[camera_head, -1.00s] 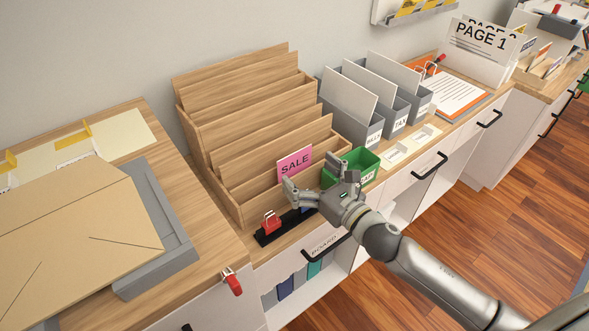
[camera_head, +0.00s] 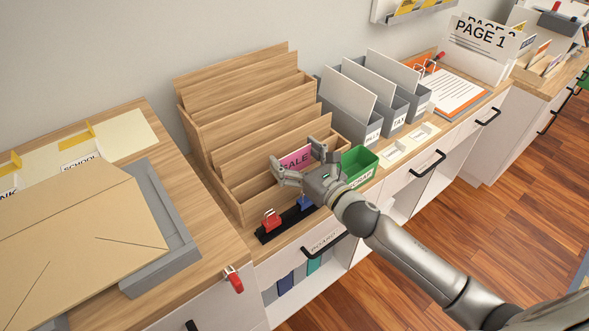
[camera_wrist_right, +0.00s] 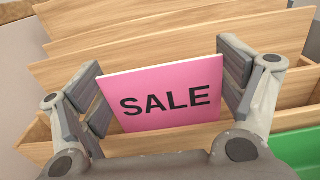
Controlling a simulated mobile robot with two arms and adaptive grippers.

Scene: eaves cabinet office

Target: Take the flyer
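The flyer is a pink card marked SALE (camera_head: 295,159), standing in the front slot of a stepped wooden sorter (camera_head: 236,205). In the right wrist view the flyer (camera_wrist_right: 165,92) faces me, its lower edge hidden in the slot. My right gripper (camera_head: 296,163) is open at the flyer. In the wrist view its two fingers (camera_wrist_right: 163,85) are spread on either side of the card. The left finger pads look very close to the card's left edge; I cannot tell if they touch. My left gripper is not in view.
A green SCRAP bin (camera_head: 359,163) stands right of the sorter. Red (camera_head: 271,219) and blue (camera_head: 305,203) clips sit on a black strip in front. Grey labelled files (camera_head: 365,125) stand behind right. A large tan envelope (camera_head: 75,230) lies on the left counter.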

